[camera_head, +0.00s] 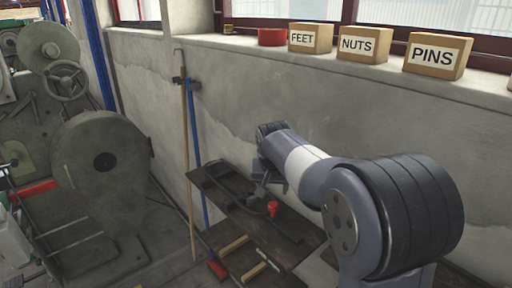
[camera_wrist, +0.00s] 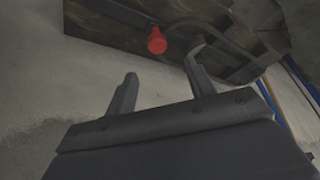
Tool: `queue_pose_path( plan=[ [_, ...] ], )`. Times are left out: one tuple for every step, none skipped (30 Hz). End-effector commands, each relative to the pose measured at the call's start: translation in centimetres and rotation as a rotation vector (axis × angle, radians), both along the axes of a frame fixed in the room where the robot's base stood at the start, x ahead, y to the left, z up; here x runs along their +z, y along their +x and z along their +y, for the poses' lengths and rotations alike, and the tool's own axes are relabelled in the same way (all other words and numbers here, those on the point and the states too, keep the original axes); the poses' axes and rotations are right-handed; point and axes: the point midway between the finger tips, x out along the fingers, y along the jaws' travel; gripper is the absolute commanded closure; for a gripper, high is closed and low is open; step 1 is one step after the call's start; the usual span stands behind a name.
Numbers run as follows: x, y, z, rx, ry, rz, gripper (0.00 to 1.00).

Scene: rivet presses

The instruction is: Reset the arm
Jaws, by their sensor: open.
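My gripper (camera_wrist: 163,62) shows in the wrist view with its two dark fingers spread apart and nothing between them. In the head view my arm reaches from the lower right toward the wall, bent down at its wrist over a dark wooden bench. The gripper end is small and dark there, and its fingers are hard to make out. A small red object (camera_head: 272,208) is at the bench, below my wrist. It also shows in the wrist view (camera_wrist: 156,41), beyond the fingertips and apart from them.
The bench (camera_head: 222,197) stands along the grey wall. A large grey press (camera_head: 103,175) fills the left. Wooden and blue poles lean on the wall.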

Motion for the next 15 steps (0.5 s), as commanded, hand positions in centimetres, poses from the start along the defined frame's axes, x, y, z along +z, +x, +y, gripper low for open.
queue_pose_path(
  plan=[
    [-0.7, 0.2, -0.1, -0.001, -0.001, 0.004, 0.48],
    [-1.1, 0.4, -0.1, -0.001, -0.001, 0.005, 0.48],
    [-1.7, 0.6, -0.2, -0.001, -0.001, 0.006, 0.48],
    [-2.2, 0.8, -0.2, -0.001, -0.001, 0.006, 0.48],
    [-2.8, 1.0, -0.2, -0.001, -0.002, 0.007, 0.48],
    [-3.5, 1.3, -0.3, -0.001, -0.002, 0.006, 0.48],
    [-4.1, 1.6, -0.3, -0.001, -0.002, 0.007, 0.48],
    [-4.6, 1.8, -0.4, -0.001, -0.002, 0.007, 0.48],
    [-5.4, 2.1, -0.4, -0.001, -0.002, 0.007, 0.48],
    [-5.9, 2.3, -0.5, -0.001, -0.002, 0.007, 0.48],
    [-6.5, 2.5, -0.5, -0.001, -0.002, 0.007, 0.48],
    [-7.1, 2.8, -0.5, -0.001, -0.002, 0.007, 0.48],
    [-7.6, 3.0, -0.6, -0.001, -0.002, 0.007, 0.48],
    [-8.1, 3.2, -0.6, -0.001, -0.002, 0.007, 0.48],
    [-8.6, 3.4, -0.7, -0.001, -0.002, 0.007, 0.48]
  ],
)
